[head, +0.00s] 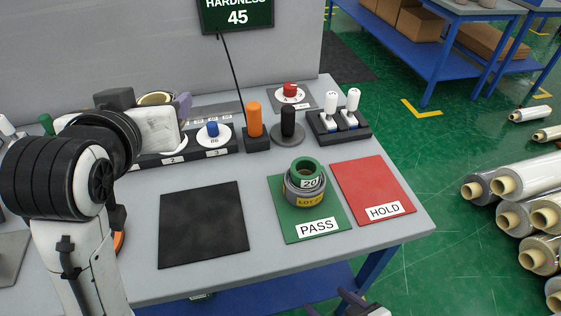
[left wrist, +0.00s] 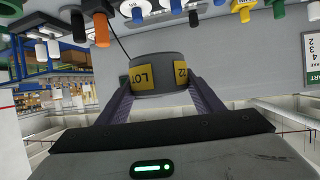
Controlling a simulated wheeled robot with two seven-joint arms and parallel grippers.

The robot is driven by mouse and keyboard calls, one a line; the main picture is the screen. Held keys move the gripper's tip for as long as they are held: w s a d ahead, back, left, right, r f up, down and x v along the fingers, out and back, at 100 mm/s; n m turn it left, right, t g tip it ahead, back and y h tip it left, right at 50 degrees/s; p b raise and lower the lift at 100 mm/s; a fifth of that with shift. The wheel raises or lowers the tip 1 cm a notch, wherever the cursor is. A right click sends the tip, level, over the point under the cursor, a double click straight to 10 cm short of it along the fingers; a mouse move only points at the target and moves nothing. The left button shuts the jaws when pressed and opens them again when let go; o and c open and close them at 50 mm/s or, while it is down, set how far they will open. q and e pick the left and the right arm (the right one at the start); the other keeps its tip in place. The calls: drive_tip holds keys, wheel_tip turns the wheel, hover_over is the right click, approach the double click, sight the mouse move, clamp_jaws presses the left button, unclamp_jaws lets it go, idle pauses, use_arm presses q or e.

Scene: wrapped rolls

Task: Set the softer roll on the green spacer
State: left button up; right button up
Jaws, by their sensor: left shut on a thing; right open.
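My left gripper (head: 150,101) is shut on a grey roll (head: 156,98) over the back left of the table. The held roll (left wrist: 158,70) fills the space between the fingers in the left wrist view and shows yellow lot labels. The green spacer (head: 306,166), a ring marked 20, sits on top of another grey roll (head: 305,192) with a yellow lot label. That roll stands on the green PASS mat (head: 288,227). My right gripper (head: 350,301) is open and only partly in view at the bottom edge, in front of the table.
The red HOLD mat (head: 368,182) and black mat (head: 205,228) are empty. A sign (head: 236,14) reads hardness 45.

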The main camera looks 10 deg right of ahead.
use_arm(q)
drive_tip(key=s+d+f+m+h+p, duration=0.1)
drive_tip(key=s+d, duration=0.1)
drive_tip(key=d, duration=1)
drive_tip(key=s+d+f+m+h+p, duration=0.1)
drive_tip(key=d, duration=1.1)
wheel_tip(320, 180, down, 9)
drive_tip(key=shift+s+f, duration=0.15)
drive_tip(key=shift+s, duration=0.1)
drive_tip(key=shift+f, duration=0.1)
drive_tip(key=shift+f, duration=0.3)
drive_tip(key=o, duration=1.2)
drive_tip(key=shift+r, duration=0.15)
